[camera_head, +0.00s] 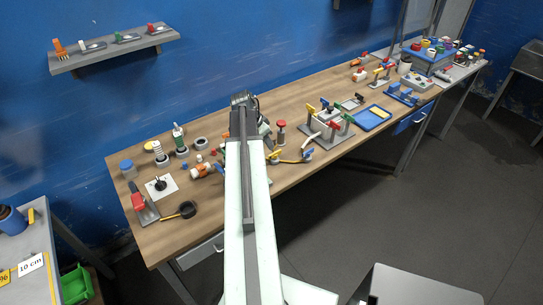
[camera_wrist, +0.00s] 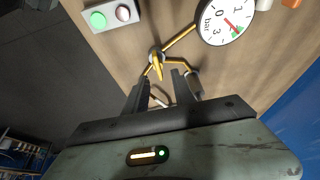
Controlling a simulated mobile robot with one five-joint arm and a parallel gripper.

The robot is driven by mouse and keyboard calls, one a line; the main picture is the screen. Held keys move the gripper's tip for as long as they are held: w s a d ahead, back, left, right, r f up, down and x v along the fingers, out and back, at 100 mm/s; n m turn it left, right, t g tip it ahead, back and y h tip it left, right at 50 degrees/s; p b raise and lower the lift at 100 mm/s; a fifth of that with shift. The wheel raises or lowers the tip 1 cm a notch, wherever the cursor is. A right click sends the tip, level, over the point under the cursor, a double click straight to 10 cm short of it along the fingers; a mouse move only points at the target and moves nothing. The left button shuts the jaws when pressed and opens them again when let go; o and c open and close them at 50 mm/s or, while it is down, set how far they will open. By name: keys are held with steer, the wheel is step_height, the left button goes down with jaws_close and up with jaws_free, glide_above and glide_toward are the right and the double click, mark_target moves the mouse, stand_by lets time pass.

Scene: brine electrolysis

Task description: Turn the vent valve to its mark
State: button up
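In the wrist view a small valve with a yellow handle (camera_wrist: 157,66) sits on thin brass pipes over the wooden bench. It looks like the vent valve, though no label can be read. A round white gauge marked "bar" (camera_wrist: 226,22) joins the pipe at upper right. My gripper (camera_wrist: 160,77) is open, its two dark fingers pointing toward the valve. The yellow handle shows in line with the gap, just beyond the fingertips. I cannot tell whether they touch it. No turning mark can be made out. In the head view my arm hides the valve area.
A box with green and reddish buttons (camera_wrist: 110,15) lies upper left in the wrist view. In the head view the wooden bench (camera_head: 220,222) carries red-handled fittings (camera_head: 281,126), a blue tray (camera_head: 373,117) and several other parts. A shelf (camera_head: 112,51) hangs on the blue wall.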

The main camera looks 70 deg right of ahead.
mark_target(275, 153)
steer(key=b+x, duration=0.7)
steer(key=x, duration=0.1)
steer(key=shift+s, duration=0.3)
steer(key=shift+r, duration=0.1)
jaws_close()
